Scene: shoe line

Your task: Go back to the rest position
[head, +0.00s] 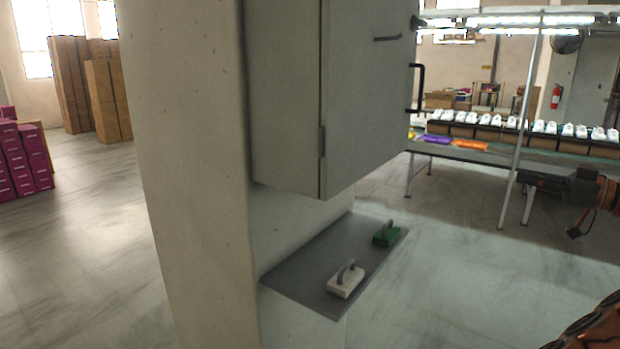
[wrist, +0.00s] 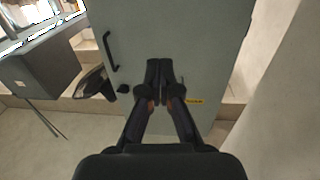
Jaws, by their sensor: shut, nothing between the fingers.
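My gripper (head: 522,178) is at the right edge of the head view, in front of the shoe line's table and apart from the grey cabinet (head: 285,95). In the wrist view my gripper (wrist: 159,66) has its two black fingers together, with nothing between them. The cabinet door (wrist: 195,35) fills the middle of that view behind the fingers. A black handle (wrist: 109,52) is on the door. The cabinet looks shut.
A grey shelf (head: 300,283) under the cabinet holds a white block (head: 345,282) and a green block (head: 386,235), both with handles. A pillar (head: 195,150) stands at left. White shoes (head: 485,119) line a table (head: 480,158) behind. Open floor (head: 450,270) lies at right.

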